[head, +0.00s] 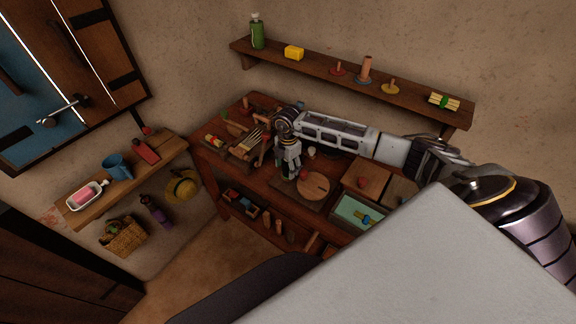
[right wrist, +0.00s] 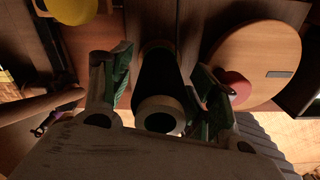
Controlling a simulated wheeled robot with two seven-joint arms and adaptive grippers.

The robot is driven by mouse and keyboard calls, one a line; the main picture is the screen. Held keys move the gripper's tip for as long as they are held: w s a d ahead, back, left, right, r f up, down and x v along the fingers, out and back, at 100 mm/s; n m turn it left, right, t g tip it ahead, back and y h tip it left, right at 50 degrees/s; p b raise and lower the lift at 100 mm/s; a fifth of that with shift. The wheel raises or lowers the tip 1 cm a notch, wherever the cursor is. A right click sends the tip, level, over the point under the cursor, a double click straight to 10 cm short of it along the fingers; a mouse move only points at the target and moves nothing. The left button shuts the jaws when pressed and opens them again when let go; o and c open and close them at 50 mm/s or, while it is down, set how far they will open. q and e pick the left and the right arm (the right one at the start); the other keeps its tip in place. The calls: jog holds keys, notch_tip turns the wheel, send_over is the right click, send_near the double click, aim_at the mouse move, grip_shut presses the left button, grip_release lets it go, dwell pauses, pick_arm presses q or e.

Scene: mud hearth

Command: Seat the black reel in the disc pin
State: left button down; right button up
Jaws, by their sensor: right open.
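In the right wrist view the black reel (right wrist: 158,80), dark with a pale ring at its near end, lies between the two green-padded fingers of my right gripper (right wrist: 161,62). The fingers are open, with small gaps to the reel. In the head view my right gripper (head: 288,171) points down over the workbench, mostly hiding the reel. I cannot tell which is the task's disc pin. My left gripper is not in view.
A round wooden board (head: 314,187) with a red knob (right wrist: 236,87) lies close beside the gripper. A rack of tools (head: 243,146) stands to the left on the bench. The wall shelf (head: 315,69) also holds a green bottle (head: 257,34) and a yellow block (head: 294,52).

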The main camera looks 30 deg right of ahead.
dwell(0.4)
jog(key=c, duration=1.2)
jog(key=shift+r, duration=0.15)
jog(key=shift+r+b, duration=0.85)
jog(key=shift+r, duration=4)
